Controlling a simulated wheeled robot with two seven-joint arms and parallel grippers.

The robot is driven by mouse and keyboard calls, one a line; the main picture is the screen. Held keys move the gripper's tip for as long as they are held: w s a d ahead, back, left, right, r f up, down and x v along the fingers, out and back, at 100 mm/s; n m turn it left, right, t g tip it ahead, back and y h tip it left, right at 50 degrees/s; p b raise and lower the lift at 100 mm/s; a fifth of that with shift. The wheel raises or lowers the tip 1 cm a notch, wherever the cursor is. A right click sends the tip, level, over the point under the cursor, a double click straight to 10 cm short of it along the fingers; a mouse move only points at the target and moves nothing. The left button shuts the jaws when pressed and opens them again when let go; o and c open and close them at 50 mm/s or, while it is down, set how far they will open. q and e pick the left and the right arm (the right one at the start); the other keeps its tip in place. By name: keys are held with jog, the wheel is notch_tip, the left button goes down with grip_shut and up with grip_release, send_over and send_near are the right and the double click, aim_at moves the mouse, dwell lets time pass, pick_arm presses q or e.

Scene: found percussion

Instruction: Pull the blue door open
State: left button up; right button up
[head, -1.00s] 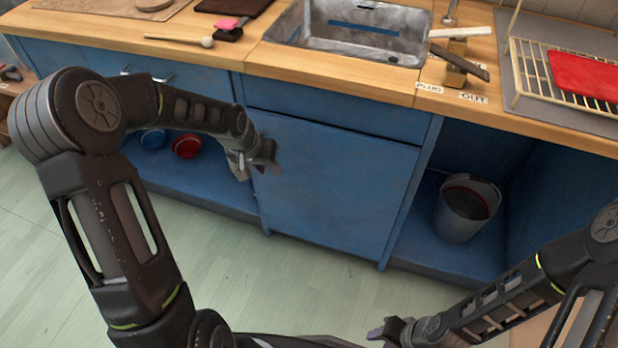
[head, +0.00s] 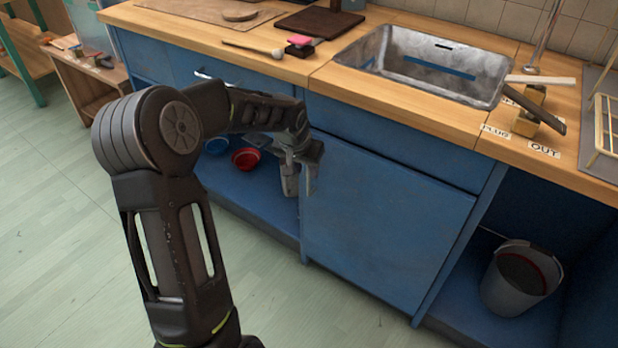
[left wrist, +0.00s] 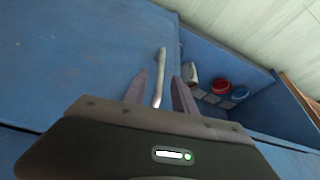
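The blue door (head: 385,220) is the flat panel under the sink, and it looks shut. In the left wrist view the door (left wrist: 75,60) fills the left side. Its silver bar handle (left wrist: 160,72) stands near the door's edge beside the open shelf. My left gripper (head: 300,188) is at the door's upper left edge and hides the handle in the head view. In the left wrist view its two fingers are apart, one on each side of the handle, with a small gap visible. My right gripper is not in view.
An open shelf left of the door holds a red bowl (head: 246,158) and a blue bowl (head: 216,145). A grey bucket (head: 515,280) stands in the open bay on the right. The sink (head: 425,65) is above. The floor (head: 70,240) before the cabinet is clear.

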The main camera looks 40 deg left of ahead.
aim_at(308, 174)
pick_arm(q)
jog(key=b+x, duration=0.1)
jog(key=x, duration=0.4)
grip_shut()
dwell(1.4)
